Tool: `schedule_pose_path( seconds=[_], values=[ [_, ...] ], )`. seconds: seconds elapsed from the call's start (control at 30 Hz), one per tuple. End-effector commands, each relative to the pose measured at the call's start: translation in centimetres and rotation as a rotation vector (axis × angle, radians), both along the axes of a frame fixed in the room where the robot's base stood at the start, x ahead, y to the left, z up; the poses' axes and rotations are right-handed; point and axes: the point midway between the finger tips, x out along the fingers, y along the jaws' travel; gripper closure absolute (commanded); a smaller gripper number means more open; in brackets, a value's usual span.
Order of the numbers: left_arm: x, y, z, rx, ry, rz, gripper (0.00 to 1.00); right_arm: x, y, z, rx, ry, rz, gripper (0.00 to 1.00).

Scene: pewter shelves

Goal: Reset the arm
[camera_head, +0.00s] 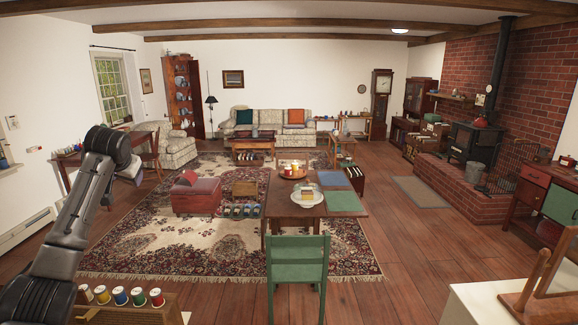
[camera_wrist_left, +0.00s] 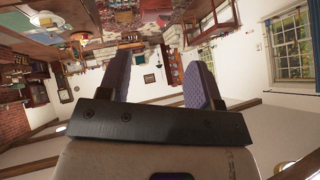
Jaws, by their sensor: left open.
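My left arm (camera_head: 75,220) rises from the bottom left corner of the head view, bent at a joint near the left wall. My left gripper (camera_wrist_left: 162,65) shows in the left wrist view with its two dark padded fingers spread wide apart. Nothing is between the fingers. The wrist picture is upside down, with the ceiling low and the room's floor at the top. In the head view the gripper is mostly hidden behind the arm. My right arm and gripper are not in either view.
A wooden desk (camera_head: 68,160) stands behind my left arm. A wooden box (camera_head: 125,315) with several thread spools is close below it. A green chair (camera_head: 297,262) and a dining table (camera_head: 290,210) are ahead. A white surface (camera_head: 475,305) is at right.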

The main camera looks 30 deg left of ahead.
Motion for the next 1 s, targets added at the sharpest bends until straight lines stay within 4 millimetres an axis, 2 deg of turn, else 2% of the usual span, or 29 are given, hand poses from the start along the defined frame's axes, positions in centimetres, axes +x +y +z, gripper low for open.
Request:
schedule_pose_path(
  seconds=[0.03, 0.1, 0.17, 0.2, 0.33, 0.43, 0.5, 0.6, 0.7, 0.8, 1.0],
  values=[
    [1.9, -3.2, 1.3, 0.080, -0.037, -0.055, 0.42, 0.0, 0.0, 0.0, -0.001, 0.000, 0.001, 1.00],
    [3.8, -7.4, 2.4, 0.176, -0.088, -0.124, 0.42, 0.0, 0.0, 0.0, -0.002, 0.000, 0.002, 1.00],
    [5.2, -11.4, 2.6, 0.246, -0.129, -0.188, 0.42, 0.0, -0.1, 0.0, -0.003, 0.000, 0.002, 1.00],
    [6.0, -14.2, 2.3, 0.287, -0.155, -0.234, 0.42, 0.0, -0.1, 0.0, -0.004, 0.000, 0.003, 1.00],
    [7.1, -23.3, -0.3, 0.383, -0.229, -0.388, 0.42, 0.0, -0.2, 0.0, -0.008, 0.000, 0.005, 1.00],
    [6.6, -29.8, -3.8, 0.412, -0.275, -0.503, 0.42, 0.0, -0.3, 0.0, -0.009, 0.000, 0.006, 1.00],
    [5.5, -33.9, -6.7, 0.411, -0.300, -0.577, 0.42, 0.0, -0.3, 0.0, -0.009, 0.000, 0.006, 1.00],
    [3.0, -38.9, -11.3, 0.375, -0.324, -0.670, 0.42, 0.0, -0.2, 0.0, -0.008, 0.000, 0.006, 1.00],
    [-0.1, -42.7, -15.9, 0.309, -0.325, -0.737, 0.42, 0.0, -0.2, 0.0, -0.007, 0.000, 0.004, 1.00],
    [-3.5, -45.5, -20.3, 0.225, -0.309, -0.784, 0.42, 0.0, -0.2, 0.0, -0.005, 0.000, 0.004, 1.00],
    [-10.6, -49.4, -29.5, 0.017, -0.198, -0.819, 0.42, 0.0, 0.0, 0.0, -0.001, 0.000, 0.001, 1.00]
  ],
)
